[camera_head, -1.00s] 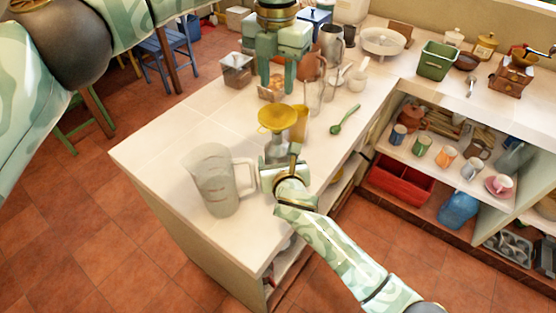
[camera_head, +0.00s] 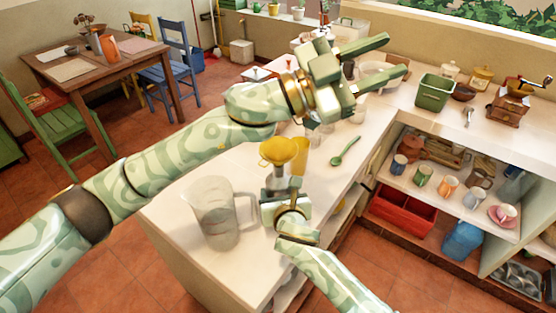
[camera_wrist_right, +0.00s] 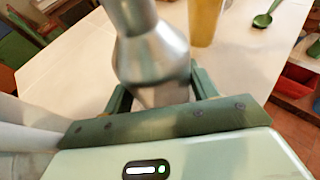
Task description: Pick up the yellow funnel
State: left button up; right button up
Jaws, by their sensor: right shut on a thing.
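The yellow funnel (camera_head: 278,151) sits upright above a grey metal vessel (camera_head: 279,174) on the counter in the head view. My right gripper (camera_head: 284,192) is at that vessel, below the funnel. In the right wrist view, my right gripper (camera_wrist_right: 150,90) is shut on the vessel (camera_wrist_right: 153,55), with one finger on each side; the funnel is out of that view. My left gripper (camera_head: 396,54) is open and empty, raised over the back of the counter, with its fingers pointing right.
A clear measuring jug (camera_head: 215,212) stands left of my right gripper. A yellow cup (camera_head: 300,156) stands close right of the funnel. A green spoon (camera_head: 344,150) lies further right. My left arm hides part of the counter's back.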

pick_arm(q)
jog(key=w+a+n+t+y, duration=0.4)
jog(key=a+n+t, duration=0.5)
jog(key=n, duration=0.6)
jog(key=n+t+y, duration=0.3)
jog(key=n+y, duration=0.3)
jog(key=n, duration=0.4)
send_over(273, 161)
notch_tip(273, 161, down, 6)
jog(key=f, duration=0.1)
jog(key=s+a+f+n+g+y, duration=0.2)
jog(key=s+a+f+n+g, duration=0.15)
jog(key=f, duration=0.25)
jog(key=s+a+f+n+g+y, duration=0.2)
jog(key=s+a+f+n, duration=0.2)
jog(key=s+f+n, duration=0.15)
jog(key=shift+m+g+y, duration=0.25)
jog(key=shift+m+y, duration=0.05)
jog(key=shift+m, duration=0.1)
jog(key=x, duration=0.6)
jog(key=shift+w+a, duration=0.1)
jog(key=shift+a, duration=0.05)
jog(key=x, duration=0.6)
jog(key=shift+d+r, duration=0.25)
jog(key=shift+r, duration=0.15)
grip_shut()
